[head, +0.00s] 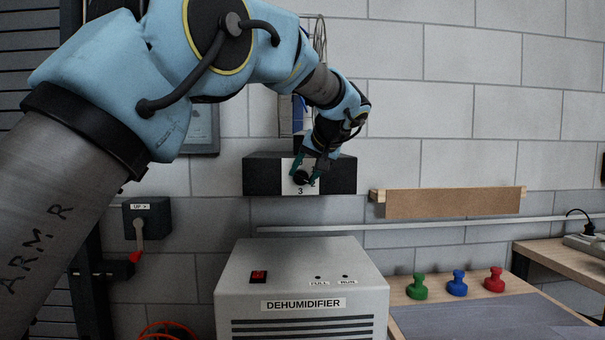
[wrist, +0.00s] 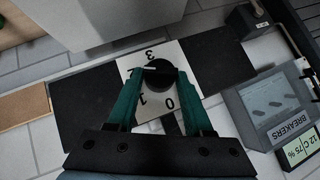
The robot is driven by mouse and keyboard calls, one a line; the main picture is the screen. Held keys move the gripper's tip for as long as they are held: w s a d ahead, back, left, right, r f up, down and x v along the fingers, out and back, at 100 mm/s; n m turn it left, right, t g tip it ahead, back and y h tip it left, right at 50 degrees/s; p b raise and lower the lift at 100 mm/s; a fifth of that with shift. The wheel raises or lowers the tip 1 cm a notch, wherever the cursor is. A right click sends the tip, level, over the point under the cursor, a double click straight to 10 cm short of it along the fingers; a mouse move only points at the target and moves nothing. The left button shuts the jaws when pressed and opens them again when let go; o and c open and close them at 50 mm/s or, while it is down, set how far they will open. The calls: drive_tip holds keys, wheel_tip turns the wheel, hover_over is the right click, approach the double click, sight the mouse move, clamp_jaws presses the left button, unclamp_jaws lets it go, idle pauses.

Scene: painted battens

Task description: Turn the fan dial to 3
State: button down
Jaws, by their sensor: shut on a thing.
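The fan dial (wrist: 162,76) is a round black knob on a white number plate (wrist: 152,112), set on a dark box (head: 259,176) on the wall. In the wrist view 3, 1 and 0 are readable; the place between 1 and 3 is partly covered by a finger. A white pointer mark on the knob points left in the wrist view, between 1 and 3. My gripper (wrist: 160,78) has its green fingers on either side of the knob and is shut on it. In the head view the dial (head: 301,177) is partly hidden by my gripper (head: 304,171), and 3 shows below it.
A grey dehumidifier (head: 300,268) stands below the box. A brown board (head: 453,203) is on the wall to the right. Green (head: 416,287), blue (head: 457,283) and red (head: 495,280) knobbed pieces stand on a bench. A breakers panel (wrist: 268,104) shows in the wrist view.

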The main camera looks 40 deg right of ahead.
drive_tip(key=m+t+y, duration=0.2)
drive_tip(key=f+m+t+y+b, duration=0.1)
drive_tip(key=t, duration=0.1)
drive_tip(key=shift+s+d, duration=0.25)
drive_tip(key=shift+d, duration=0.05)
drive_tip(key=m+t+b, duration=0.1)
drive_tip(key=m+t+y+b, duration=0.1)
drive_tip(key=t+b, duration=0.1)
drive_tip(key=shift+f+m, duration=0.4)
drive_tip(key=shift+m+t+y+b, duration=0.3)
drive_tip(key=shift+m+t+b, duration=0.2)
drive_tip(key=shift+t, duration=0.2)
drive_tip(key=shift+r, duration=0.1)
drive_tip(key=shift+c, duration=1.5)
unclamp_jaws()
drive_tip(key=s+d+b, duration=0.1)
drive_tip(key=s+b, duration=0.2)
drive_tip(key=s, duration=0.7)
drive_tip(key=shift+s, duration=0.4)
